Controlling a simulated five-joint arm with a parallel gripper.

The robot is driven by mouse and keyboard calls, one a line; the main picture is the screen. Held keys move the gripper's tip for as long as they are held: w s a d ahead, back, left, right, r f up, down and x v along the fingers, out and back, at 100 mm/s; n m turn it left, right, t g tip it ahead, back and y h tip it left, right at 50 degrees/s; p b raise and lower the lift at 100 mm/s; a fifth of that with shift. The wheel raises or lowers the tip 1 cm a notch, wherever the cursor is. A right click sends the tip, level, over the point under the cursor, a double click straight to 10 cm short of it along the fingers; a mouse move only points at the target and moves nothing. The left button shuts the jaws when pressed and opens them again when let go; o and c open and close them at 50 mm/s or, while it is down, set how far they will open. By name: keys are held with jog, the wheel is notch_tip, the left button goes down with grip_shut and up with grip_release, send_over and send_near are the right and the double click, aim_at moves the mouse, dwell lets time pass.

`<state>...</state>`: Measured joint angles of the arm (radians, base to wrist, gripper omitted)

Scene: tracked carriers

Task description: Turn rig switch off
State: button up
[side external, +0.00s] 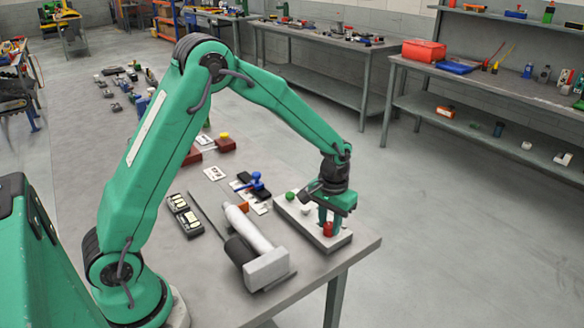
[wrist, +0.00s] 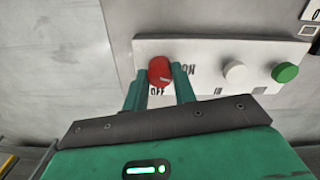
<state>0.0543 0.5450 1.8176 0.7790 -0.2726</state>
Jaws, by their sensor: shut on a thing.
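The rig switch is a red rotary knob (wrist: 160,69) on a white panel (wrist: 208,47), with "ON" printed to its right and "OFF" below it in the wrist view. A pale mark shows on the knob's lower right; its exact setting is hard to tell. My gripper (wrist: 160,78) has one green finger on each side of the knob and is shut on it. In the side view the red knob (side external: 328,230) sits at the panel's near end, under my gripper (side external: 329,222), which points down.
A white button (wrist: 236,71) and a green button (wrist: 285,72) stand along the same panel. In the side view, a grey cylindrical device (side external: 250,228), a blue-handled valve (side external: 256,181) and black modules (side external: 184,213) stand left of the panel. The bench edge (side external: 368,246) is close to the right.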

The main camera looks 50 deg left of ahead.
aim_at(329, 225)
jog(key=m, duration=1.4)
dwell(0.4)
jog(key=o, duration=1)
jog(key=shift+r, duration=0.1)
jog(key=shift+r, duration=3.85)
